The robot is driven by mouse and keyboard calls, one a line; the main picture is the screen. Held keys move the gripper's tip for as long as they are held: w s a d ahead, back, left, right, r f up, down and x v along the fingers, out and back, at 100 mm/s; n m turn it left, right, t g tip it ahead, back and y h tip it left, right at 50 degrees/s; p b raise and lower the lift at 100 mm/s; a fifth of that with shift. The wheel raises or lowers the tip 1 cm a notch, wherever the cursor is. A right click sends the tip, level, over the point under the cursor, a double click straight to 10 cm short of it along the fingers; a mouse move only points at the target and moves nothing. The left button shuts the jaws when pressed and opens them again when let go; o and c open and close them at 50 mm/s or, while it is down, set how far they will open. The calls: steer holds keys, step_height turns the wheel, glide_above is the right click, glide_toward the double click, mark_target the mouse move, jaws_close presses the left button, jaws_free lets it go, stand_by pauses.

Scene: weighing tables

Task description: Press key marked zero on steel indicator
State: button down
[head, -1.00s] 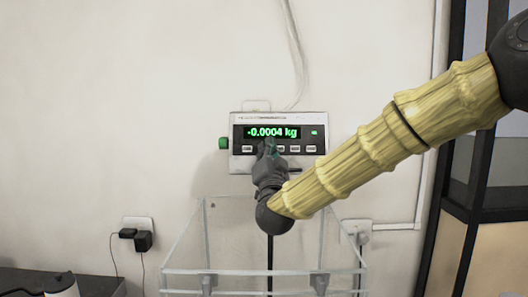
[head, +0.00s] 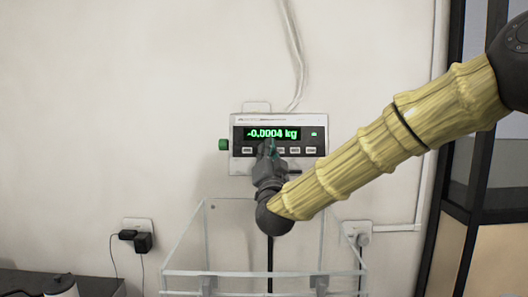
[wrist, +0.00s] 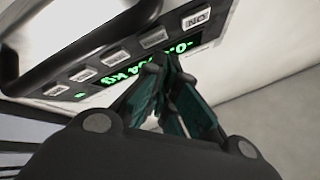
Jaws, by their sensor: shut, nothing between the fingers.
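The steel indicator (head: 236,162) is mounted on the wall, with a lit green display (head: 272,133) reading -0.0004 kg and a row of several keys below it. In the wrist view the indicator (wrist: 30,88) appears turned over, its keys along the top. My gripper (head: 268,146) is shut and empty, its fingertips in front of the indicator, covering the key area second from left. In the wrist view the fingertips (wrist: 158,66) overlap the display, close to a key (wrist: 154,37). The key marked zero cannot be picked out; whether the fingertips touch the panel is unclear.
A clear-walled open box (head: 187,250) stands below the indicator. A green knob (head: 223,144) sticks out at the indicator's left side. A cable (head: 298,60) runs up the wall. Wall sockets with plugs (head: 143,241) are lower left. A dark-framed cabinet (head: 460,190) stands at right.

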steer(key=shift+w+f+b, duration=0.2)
steer(key=shift+w+b, duration=0.5)
steer(key=shift+w, duration=0.05)
stand_by(1.2)
steer(key=shift+s, duration=0.15)
stand_by(0.3)
steer(key=shift+s+r+b, duration=0.2)
steer(key=shift+s+b, duration=0.2)
steer(key=shift+s, duration=0.2)
steer(key=shift+s, duration=0.15)
steer(key=s, duration=0.1)
steer(key=s+r+b, duration=0.1)
steer(key=s, duration=0.2)
steer(key=shift+s+r, duration=0.25)
steer(key=shift+s, duration=0.05)
steer(key=shift+f, duration=0.1)
stand_by(0.5)
